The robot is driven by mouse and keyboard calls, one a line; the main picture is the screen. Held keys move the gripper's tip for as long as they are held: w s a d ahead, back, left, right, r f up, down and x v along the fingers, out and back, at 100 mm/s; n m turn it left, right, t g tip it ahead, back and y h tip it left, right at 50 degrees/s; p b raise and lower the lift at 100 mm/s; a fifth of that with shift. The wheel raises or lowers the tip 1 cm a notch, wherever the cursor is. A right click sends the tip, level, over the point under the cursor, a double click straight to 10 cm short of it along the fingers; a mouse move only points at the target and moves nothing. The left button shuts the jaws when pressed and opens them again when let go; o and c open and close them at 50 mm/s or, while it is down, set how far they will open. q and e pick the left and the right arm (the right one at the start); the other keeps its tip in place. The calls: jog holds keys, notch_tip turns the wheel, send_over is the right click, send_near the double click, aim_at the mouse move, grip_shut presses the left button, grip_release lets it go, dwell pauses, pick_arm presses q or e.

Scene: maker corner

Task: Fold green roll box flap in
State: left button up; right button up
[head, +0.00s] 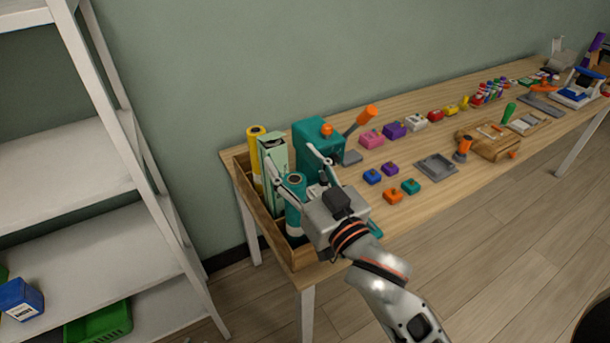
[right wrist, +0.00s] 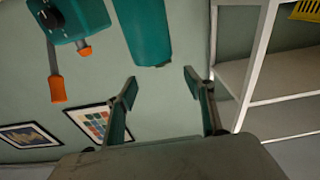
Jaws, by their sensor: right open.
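The pale green roll box (head: 273,165) stands upright in a wooden bin at the near left end of the table. A dark spot shows near its top. I cannot make out the position of its flap. My right gripper (head: 291,159) is open, its fingers reaching over the bin just right of the box, with no clear contact. In the right wrist view the open fingers (right wrist: 160,85) have nothing between them, and I cannot make out the pale box there. My left gripper is not in view.
A yellow roll (head: 255,150) and a teal roll (head: 294,215) share the wooden bin (head: 273,232) with the box. The teal roll appears in the wrist view (right wrist: 144,30). A teal machine with an orange lever (head: 316,138) stands right behind. A white shelf (head: 80,150) is left.

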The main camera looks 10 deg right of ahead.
jog(key=v, duration=0.4)
jog(key=shift+s+d, duration=0.1)
jog(key=shift+s, duration=0.15)
